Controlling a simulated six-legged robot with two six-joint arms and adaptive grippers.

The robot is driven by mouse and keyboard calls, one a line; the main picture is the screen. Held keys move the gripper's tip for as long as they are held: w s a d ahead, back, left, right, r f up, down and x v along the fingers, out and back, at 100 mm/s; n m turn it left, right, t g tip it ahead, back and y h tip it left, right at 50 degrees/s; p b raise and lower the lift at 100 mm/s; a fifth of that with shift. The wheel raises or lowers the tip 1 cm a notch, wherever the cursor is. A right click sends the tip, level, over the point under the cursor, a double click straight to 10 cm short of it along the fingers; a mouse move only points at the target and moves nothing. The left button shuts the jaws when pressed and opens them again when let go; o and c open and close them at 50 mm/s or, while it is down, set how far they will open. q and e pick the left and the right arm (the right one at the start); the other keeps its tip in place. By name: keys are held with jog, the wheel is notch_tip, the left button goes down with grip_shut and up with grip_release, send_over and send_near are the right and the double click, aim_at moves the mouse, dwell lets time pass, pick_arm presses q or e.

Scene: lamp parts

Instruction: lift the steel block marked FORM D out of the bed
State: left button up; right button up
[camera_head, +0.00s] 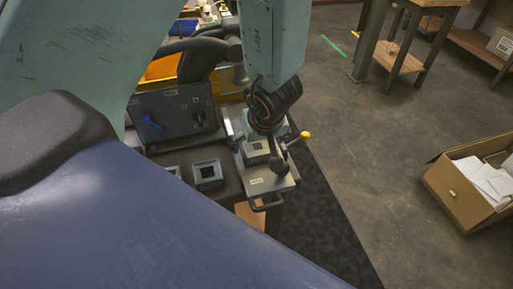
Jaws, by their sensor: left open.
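My left gripper (267,124) is dark and points down at the end of a scuffed teal link, above the bed (283,183). It is open and seen from above, so its fingertips are hard to make out. A pale grey block (256,148) with a dark square in its top sits in the bed just below the gripper, partly covered by it. I cannot read its marking or tell whether the gripper touches it. A dark lever (279,164) with a yellow knob (304,135) stands at the bed's front right. My right gripper is not in view.
Two dark blocks with square openings, one (208,175) and another (174,171), sit left of the bed. A control panel (175,118) with a blue handle stands behind them. A black handle (267,204) sticks out in front.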

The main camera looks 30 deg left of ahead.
pick_arm(q)
jog(key=shift+w+f, duration=0.15)
jog(key=shift+w, duration=0.05)
jog(key=c, duration=0.5)
jog(key=shift+s+d+r, duration=0.1)
jog(key=shift+s+r, duration=0.1)
jog(key=c, duration=0.4)
jog(key=shift+w+f, duration=0.1)
jog(key=shift+w, duration=0.05)
jog(key=c, duration=0.8)
